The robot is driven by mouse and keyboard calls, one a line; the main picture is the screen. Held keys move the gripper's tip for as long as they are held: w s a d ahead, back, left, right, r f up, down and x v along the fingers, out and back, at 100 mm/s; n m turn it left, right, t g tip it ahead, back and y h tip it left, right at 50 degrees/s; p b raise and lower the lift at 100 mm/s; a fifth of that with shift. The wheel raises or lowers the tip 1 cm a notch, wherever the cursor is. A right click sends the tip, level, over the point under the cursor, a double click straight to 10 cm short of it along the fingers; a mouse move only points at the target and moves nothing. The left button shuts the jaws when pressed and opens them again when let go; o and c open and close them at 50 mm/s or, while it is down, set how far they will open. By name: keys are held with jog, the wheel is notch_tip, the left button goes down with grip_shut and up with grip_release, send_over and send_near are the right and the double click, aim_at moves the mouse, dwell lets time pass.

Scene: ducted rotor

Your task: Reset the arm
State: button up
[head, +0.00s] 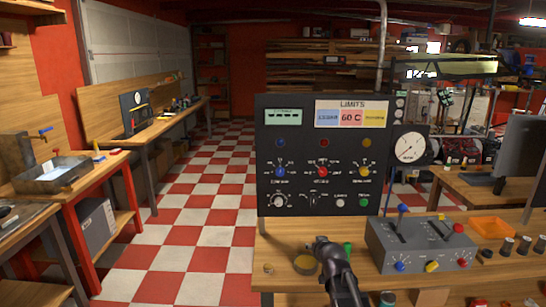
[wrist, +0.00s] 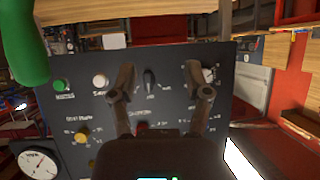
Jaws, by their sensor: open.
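My gripper (head: 323,246) shows in the head view as a dark shape above the front of the wooden bench (head: 300,238), before the black control panel (head: 300,153). In the wrist view its two fingers (wrist: 160,80) stand apart, with nothing seen between them but the panel (wrist: 110,62) behind, which appears upside down. A black knob (wrist: 149,78) shows on the panel between the fingers. The gripper looks apart from the panel, though the exact gap is hard to tell. My arm runs down from it to the bottom of the head view.
A grey lever box (head: 420,243) stands to the right of my gripper, and an orange tray (head: 490,227) lies beyond it. A green object (wrist: 25,45) fills the wrist view's upper left. Checkered floor (head: 205,235) is clear at left.

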jog(key=s+d+f+m+g+h+p, duration=0.1)
jog(key=s+g+p, duration=0.6)
jog(key=s, duration=1.8)
jog(key=d+g, duration=0.1)
jog(key=g, duration=0.4)
jog(key=shift+s+f, duration=0.25)
jog(key=shift+s, duration=0.05)
